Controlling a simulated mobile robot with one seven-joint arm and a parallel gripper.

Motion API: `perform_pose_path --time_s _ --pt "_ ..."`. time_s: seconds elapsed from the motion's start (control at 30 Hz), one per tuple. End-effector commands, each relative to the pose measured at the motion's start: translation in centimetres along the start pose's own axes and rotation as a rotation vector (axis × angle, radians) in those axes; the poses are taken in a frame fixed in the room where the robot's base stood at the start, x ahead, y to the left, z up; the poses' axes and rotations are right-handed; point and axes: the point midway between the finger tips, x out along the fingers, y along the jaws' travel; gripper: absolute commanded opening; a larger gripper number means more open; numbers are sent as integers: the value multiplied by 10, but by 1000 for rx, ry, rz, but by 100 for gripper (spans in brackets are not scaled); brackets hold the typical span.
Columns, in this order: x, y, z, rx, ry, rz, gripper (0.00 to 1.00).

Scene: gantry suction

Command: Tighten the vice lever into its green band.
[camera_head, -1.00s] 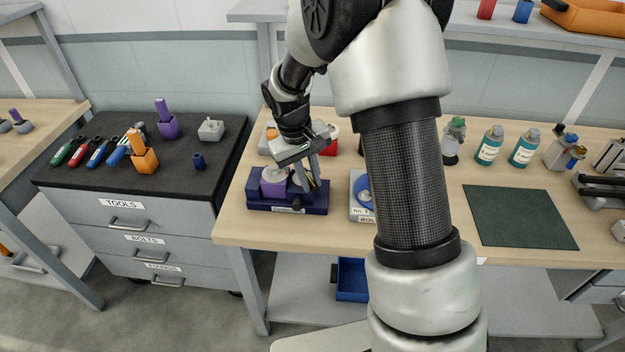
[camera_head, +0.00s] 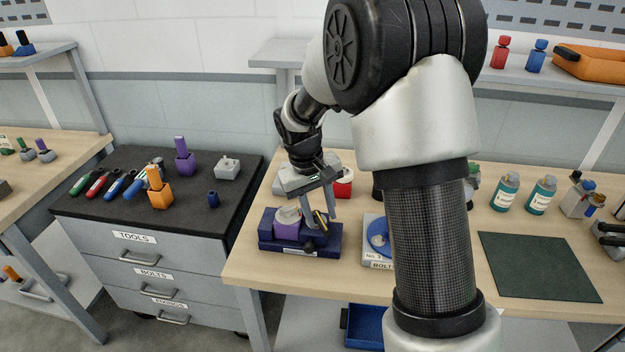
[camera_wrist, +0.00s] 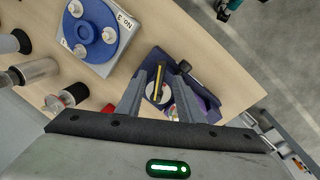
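The vice is a dark blue block (camera_head: 270,242) with a purple part (camera_head: 287,229) and a pale round piece on top, at the front left of the wooden bench. Its lever (camera_head: 321,221), a yellow and black bar, stands at the right side of the vice. My gripper (camera_head: 318,212) is above the vice, pointing down. In the wrist view, the lever (camera_wrist: 158,80) shows between the two spread fingers of my gripper (camera_wrist: 159,78). The fingers look apart, and contact with the lever is unclear. I cannot make out a green band.
A grey plate with a blue disc (camera_head: 378,236) stands close right of the vice. A red and white container (camera_head: 343,185) is behind my gripper. The dark tool cabinet (camera_head: 190,215) is to the left. A dark green mat (camera_head: 538,267) lies clear at right.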

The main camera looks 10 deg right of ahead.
Motion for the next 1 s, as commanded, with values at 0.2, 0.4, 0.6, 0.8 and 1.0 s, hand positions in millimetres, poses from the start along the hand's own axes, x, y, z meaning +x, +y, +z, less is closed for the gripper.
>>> perform_pose_path --time_s 0.2,0.4,0.6,0.8,1.0 --pt "-58 0 -1 2 6 -1 34" --pt "-103 -1 -1 0 5 -1 34" --pt "-131 0 -1 1 3 -1 34" --pt "-140 0 0 1 1 -1 34" --pt "-140 0 0 1 1 -1 34"
